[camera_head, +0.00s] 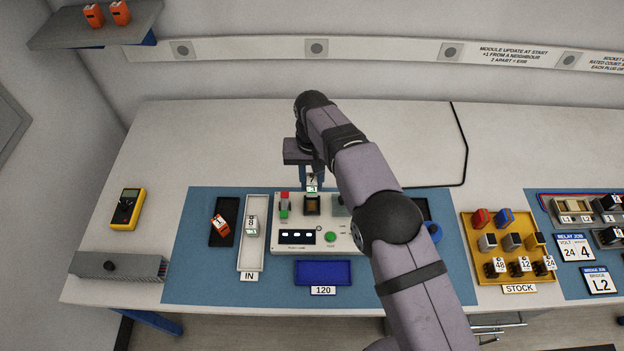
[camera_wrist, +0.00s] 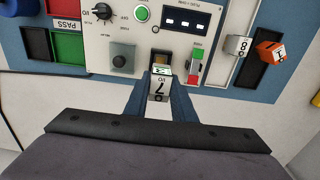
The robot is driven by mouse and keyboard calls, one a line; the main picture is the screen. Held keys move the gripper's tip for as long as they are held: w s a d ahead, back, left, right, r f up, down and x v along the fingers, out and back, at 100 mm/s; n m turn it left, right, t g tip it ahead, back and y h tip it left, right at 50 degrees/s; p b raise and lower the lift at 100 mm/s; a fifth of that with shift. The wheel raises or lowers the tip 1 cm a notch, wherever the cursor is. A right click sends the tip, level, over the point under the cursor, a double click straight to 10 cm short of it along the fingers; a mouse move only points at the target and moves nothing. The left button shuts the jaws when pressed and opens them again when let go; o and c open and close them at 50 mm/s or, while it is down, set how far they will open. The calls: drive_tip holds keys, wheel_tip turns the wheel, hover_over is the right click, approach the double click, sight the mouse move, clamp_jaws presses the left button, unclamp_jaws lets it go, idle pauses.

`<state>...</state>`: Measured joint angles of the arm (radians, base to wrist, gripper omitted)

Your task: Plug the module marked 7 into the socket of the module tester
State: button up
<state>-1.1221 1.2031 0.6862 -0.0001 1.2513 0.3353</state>
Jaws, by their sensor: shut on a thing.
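The module marked 7 (camera_wrist: 159,88) is white with a green-edged label at its front end. My gripper (camera_wrist: 160,95) is shut on it, with a blue finger on each side; in the head view the gripper (camera_head: 312,176) is above the back edge of the tester. The module tester (camera_head: 285,240) is a white box with a display, buttons and a knob. Its socket (camera_head: 312,207) is dark with a brownish-yellow inside; in the wrist view the socket (camera_wrist: 160,58) is just beyond the module's front end. I cannot tell whether they touch.
A module marked 8 (camera_head: 251,228) lies in the white IN tray (camera_head: 245,260). An orange module (camera_head: 221,224) lies on a black tray (camera_head: 216,241). A blue tray (camera_head: 323,273) labelled 120 is in front of the tester. The yellow STOCK tray (camera_head: 480,265) is to the right.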

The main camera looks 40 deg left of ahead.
drive_tip(key=shift+f+b, duration=1.95)
drive_tip(key=shift+f, duration=1.2)
drive_tip(key=shift+f+b, duration=0.6)
drive_tip(key=shift+f, duration=0.25)
drive_tip(key=o, duration=1.6)
drive_tip(key=shift+c, duration=0.2)
drive_tip(key=shift+r, duration=0.1)
drive_tip(key=shift+r+p, duration=2.4)
drive_tip(key=shift+r, duration=1.3)
